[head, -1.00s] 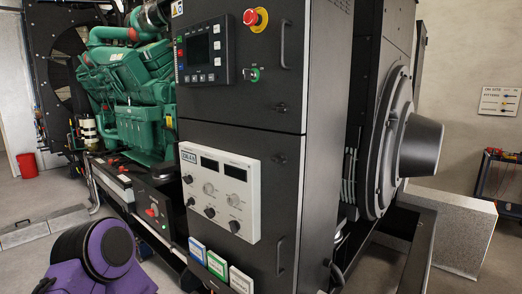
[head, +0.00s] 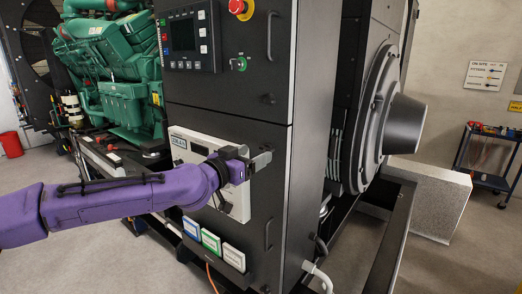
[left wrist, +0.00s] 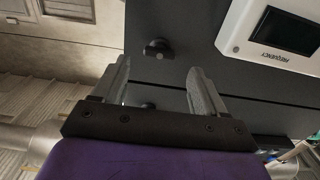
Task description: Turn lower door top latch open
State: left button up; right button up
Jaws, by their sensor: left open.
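The black lower door (head: 258,235) of the cabinet carries a white instrument panel (head: 178,146). My left gripper (head: 262,160) is open in front of the door's upper part, beside the panel, and hides the lower door top latch in the head view. In the left wrist view, which is upside down, that small dark latch (left wrist: 157,48) lies just beyond and between the open fingertips (left wrist: 160,72), with a gap on both sides. It is not gripped; contact cannot be seen. The upper door's latch (left wrist: 147,105) shows across the seam. My right gripper is out of view.
The upper door (head: 250,70) has a display, a red emergency stop (head: 240,8) and a handle (head: 271,38). A green engine (head: 115,65) stands left, a dark round housing (head: 400,125) right. Floor is clear at lower left.

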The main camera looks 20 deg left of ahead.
aim_at(264, 149)
pick_arm(q)
jog(key=shift+p+x, duration=0.3)
jog(key=shift+x, duration=1.6)
jog(key=shift+s, duration=0.1)
jog(key=c, duration=1.1)
jog(key=shift+o, duration=0.2)
